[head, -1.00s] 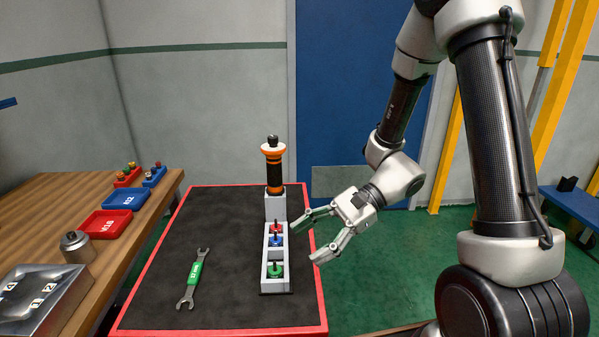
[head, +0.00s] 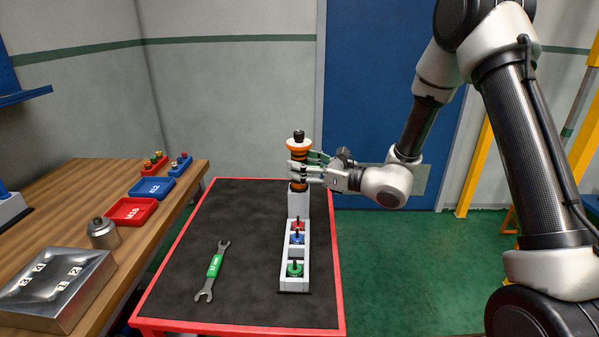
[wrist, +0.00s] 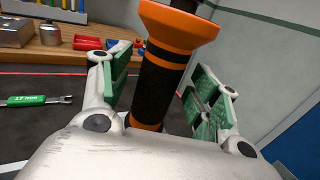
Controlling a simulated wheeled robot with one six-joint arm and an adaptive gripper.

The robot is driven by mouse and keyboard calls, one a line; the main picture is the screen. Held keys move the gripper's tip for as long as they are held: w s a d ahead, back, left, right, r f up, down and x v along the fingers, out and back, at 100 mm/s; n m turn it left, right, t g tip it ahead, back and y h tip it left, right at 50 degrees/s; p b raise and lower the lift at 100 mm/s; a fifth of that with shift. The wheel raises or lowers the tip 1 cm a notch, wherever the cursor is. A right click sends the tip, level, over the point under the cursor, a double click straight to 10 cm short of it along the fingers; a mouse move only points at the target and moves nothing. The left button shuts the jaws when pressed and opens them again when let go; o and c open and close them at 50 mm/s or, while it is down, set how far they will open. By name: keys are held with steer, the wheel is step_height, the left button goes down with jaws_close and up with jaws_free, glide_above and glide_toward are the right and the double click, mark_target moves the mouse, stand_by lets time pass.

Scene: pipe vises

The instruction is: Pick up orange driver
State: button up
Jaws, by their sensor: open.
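The orange driver (head: 298,147), black with orange bands and a wide orange collar, stands upright in the white holder (head: 299,203) at the far end of the black mat. My gripper (head: 306,171) is level with the driver's body, reaching in from the right. In the wrist view the driver (wrist: 160,85) stands between my gripper's (wrist: 163,95) open fingers, with a green pad on each side. A gap shows on the right side; on the left the pad is close, and I cannot tell whether it touches. The driver's lower end is hidden by my gripper's palm.
Red, blue and green pieces (head: 295,268) sit in the holder's near slots. A green-handled wrench (head: 214,267) lies on the red-edged table (head: 240,326). A wooden bench (head: 98,185) on the left bears red and blue trays and a metal box (head: 55,285).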

steer(key=shift+w+a, duration=0.35)
steer(key=shift+a, duration=0.25)
jaws_close()
steer(key=shift+r, duration=0.1)
step_height(320, 180, up, 18)
steer(key=shift+f, duration=0.1)
stand_by(0.4)
